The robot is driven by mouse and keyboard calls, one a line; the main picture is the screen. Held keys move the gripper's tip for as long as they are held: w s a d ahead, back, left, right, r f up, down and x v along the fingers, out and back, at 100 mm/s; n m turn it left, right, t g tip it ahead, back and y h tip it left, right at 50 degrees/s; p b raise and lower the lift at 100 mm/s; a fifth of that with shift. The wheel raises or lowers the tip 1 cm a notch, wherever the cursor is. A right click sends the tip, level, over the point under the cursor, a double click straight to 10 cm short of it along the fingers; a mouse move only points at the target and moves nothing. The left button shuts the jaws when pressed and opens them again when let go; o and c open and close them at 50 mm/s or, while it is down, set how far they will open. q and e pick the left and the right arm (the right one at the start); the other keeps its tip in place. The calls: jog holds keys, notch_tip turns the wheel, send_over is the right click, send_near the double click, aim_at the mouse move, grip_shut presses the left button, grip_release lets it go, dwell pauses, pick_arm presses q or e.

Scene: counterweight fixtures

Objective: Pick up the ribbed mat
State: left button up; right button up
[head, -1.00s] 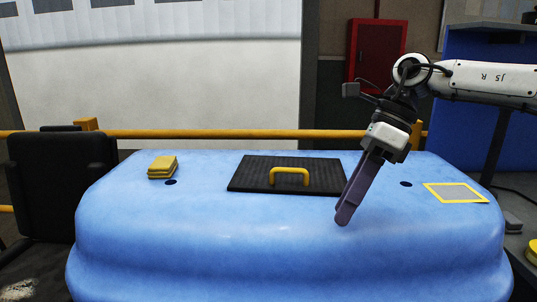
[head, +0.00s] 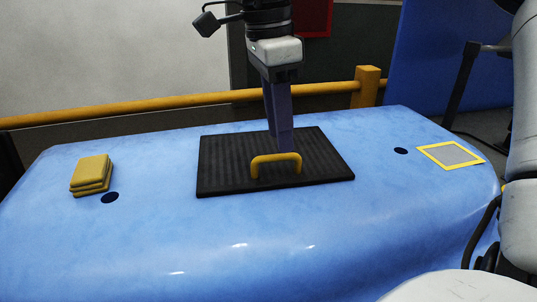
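The ribbed mat (head: 225,165) is a black rectangular slab lying flat near the middle of the blue table. A yellow arch-shaped handle (head: 275,158) stands up from it. My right gripper (head: 283,146) points down over the mat, its fingertips at the handle and seeming to lie just behind its bar. The fingers overlap in this view, so I cannot tell their gap or whether they touch the handle. My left gripper is not in view.
A stack of yellow pads (head: 91,174) lies at the left beside a dark hole (head: 110,197). A yellow-framed grey square (head: 450,155) marks the table's right, near another hole (head: 401,151). A yellow rail (head: 150,105) runs behind. The table front is clear.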

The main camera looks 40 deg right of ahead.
notch_tip(320, 180, down, 4)
jog(key=shift+f, duration=0.2)
grip_shut()
jog(key=shift+r, duration=0.15)
dwell(1.2)
